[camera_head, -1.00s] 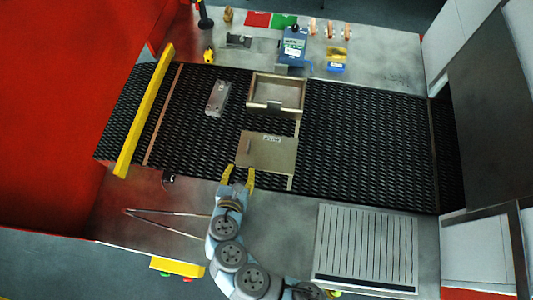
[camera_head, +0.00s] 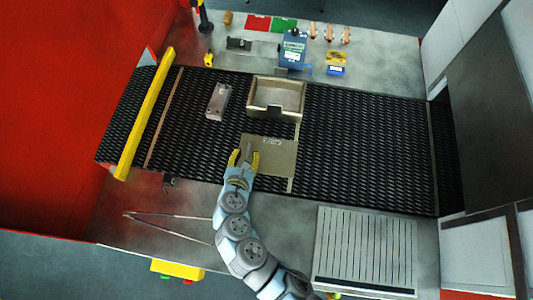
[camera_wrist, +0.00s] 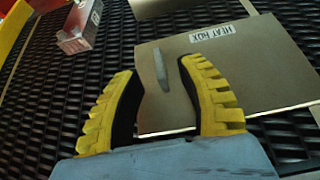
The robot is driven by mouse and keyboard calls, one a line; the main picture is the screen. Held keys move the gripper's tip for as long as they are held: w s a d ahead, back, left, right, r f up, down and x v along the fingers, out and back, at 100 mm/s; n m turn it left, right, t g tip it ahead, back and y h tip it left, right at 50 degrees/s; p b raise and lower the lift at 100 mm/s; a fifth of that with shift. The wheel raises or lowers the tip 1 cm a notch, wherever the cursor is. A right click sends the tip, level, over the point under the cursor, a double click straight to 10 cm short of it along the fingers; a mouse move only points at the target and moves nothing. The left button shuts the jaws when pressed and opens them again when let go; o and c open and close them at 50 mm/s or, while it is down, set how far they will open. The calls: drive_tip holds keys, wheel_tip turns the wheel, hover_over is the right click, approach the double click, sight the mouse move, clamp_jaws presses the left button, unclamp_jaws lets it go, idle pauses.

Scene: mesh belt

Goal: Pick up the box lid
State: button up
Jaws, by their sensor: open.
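The box lid (camera_head: 277,157) is a flat tan-grey plate lying on the mesh belt, with a small label near its far edge. In the wrist view the lid (camera_wrist: 255,85) shows a label reading "HEAT BOX" and a thin grey upright handle (camera_wrist: 162,70). My gripper (camera_head: 244,156) is over the lid's left part in the head view. In the wrist view my gripper (camera_wrist: 157,65) is open, its yellow ribbed fingers on either side of the handle, which appears just beyond the tips. Whether the fingers touch the lid is unclear.
An open box (camera_head: 277,110) stands on the belt (camera_head: 350,140) just beyond the lid. A small metal block (camera_head: 218,102) lies to its left; it also shows in the wrist view (camera_wrist: 80,25). A yellow bar (camera_head: 146,110) crosses the belt at left. The belt's right side is clear.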

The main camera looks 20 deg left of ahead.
sight(248, 149)
drive_tip(key=shift+p+x, duration=0.3)
drive_tip(key=shift+x, duration=1.4)
clamp_jaws()
